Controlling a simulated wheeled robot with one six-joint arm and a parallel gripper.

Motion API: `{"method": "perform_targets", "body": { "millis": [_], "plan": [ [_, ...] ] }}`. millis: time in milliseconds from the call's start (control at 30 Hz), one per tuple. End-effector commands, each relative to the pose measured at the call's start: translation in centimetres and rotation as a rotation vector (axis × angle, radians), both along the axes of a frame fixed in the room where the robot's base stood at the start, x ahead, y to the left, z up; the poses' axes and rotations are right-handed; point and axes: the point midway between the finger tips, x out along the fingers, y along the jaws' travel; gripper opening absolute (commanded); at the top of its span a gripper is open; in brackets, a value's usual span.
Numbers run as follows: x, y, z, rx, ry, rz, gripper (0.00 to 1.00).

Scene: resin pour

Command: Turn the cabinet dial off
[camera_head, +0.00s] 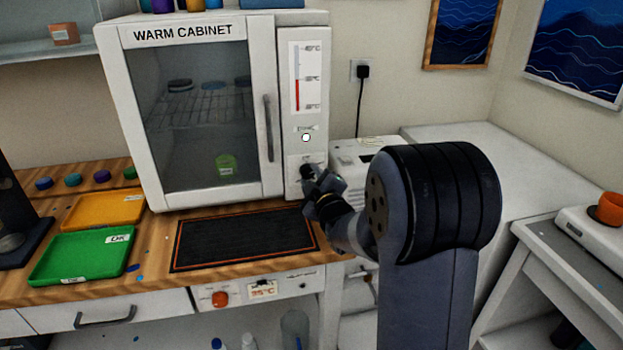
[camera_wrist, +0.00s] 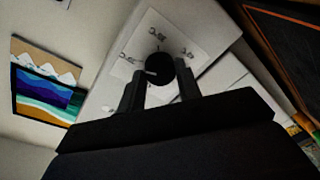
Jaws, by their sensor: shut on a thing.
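The warm cabinet (camera_head: 271,160) stands on the wooden bench with its glass door closed. Its black dial (camera_head: 306,171) is low on the white right-hand panel, under a small lit round light (camera_head: 306,138). My gripper (camera_head: 312,184) reaches the dial from the front right and partly hides it. In the wrist view the dial (camera_wrist: 160,66) is a round black knob with a pale pointer mark, on a white label whose print is too blurred to read fully. My gripper's two fingers (camera_wrist: 159,88) are on either side of the dial, shut on it.
A dark mat with an orange border (camera_head: 245,240) lies in front of the cabinet. Green (camera_head: 80,255) and orange (camera_head: 105,209) trays are at the left. A red knob (camera_head: 220,298) is on the bench front. A white box (camera_head: 358,165) stands right of the cabinet, behind my arm.

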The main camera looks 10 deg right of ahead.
Motion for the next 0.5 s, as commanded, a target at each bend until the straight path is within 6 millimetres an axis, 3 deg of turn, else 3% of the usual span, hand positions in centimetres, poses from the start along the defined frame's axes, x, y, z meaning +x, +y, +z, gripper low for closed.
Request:
{"method": "perform_targets", "body": {
  "millis": [267,500],
  "plan": [
    [0.02,0.00,-0.37,-0.094,-0.003,0.000,0.10],
    [0.01,0.01,-0.52,-0.283,-0.005,0.000,0.10]
  ]
}}
